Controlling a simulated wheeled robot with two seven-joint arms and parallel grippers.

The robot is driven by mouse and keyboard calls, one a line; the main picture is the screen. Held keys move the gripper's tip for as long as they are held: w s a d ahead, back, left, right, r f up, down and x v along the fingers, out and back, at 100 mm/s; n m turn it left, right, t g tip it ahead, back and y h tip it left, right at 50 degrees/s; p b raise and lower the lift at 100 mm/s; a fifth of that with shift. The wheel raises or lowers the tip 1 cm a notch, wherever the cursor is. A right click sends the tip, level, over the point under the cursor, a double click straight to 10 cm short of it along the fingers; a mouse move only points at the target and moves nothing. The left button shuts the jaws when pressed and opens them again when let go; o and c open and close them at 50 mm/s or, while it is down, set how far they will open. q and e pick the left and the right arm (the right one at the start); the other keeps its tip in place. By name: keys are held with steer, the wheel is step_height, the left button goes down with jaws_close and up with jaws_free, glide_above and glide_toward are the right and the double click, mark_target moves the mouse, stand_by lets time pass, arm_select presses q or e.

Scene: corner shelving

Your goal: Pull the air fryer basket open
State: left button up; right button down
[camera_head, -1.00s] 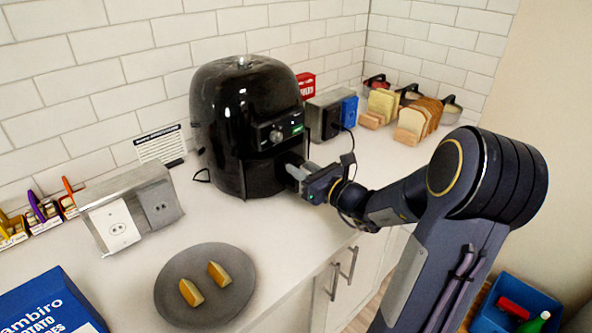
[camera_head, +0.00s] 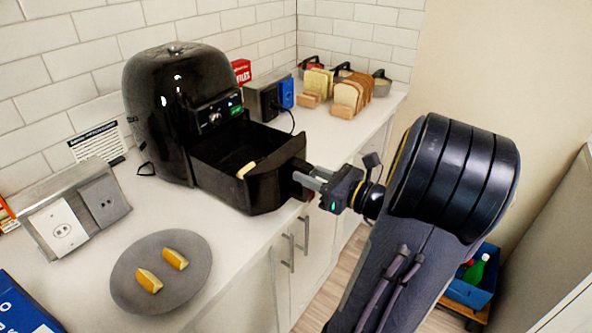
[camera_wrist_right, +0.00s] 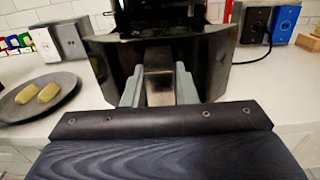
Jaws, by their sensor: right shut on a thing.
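The black air fryer (camera_head: 160,105) stands on the white counter against the tiled wall. Its basket (camera_head: 262,192) is slid out of the front toward my right arm, and its open top shows. A pale yellowish piece (camera_head: 246,170) lies in the basket. My right gripper (camera_head: 306,180) is at the basket's front, shut on the handle. In the right wrist view, the two grey fingers (camera_wrist_right: 158,88) are on either side of the handle (camera_wrist_right: 159,87), with the dark basket front (camera_wrist_right: 215,65) behind. My left gripper is not in view.
A grey plate (camera_head: 128,285) with two yellow wedges sits on the counter in front of the fryer. A metal outlet box (camera_head: 42,195) stands left of it. Another outlet box and bread slices (camera_head: 348,95) are farther back. A blue crate (camera_head: 480,285) is on the floor at right.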

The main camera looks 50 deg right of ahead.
steer(key=shift+s, duration=0.25)
steer(key=c, duration=1.2)
jaws_free()
steer(key=shift+o, duration=0.2)
steer(key=s+b, duration=0.1)
steer(key=s, duration=0.6)
steer(key=shift+s+d, duration=0.35)
steer(key=shift+s, duration=0.05)
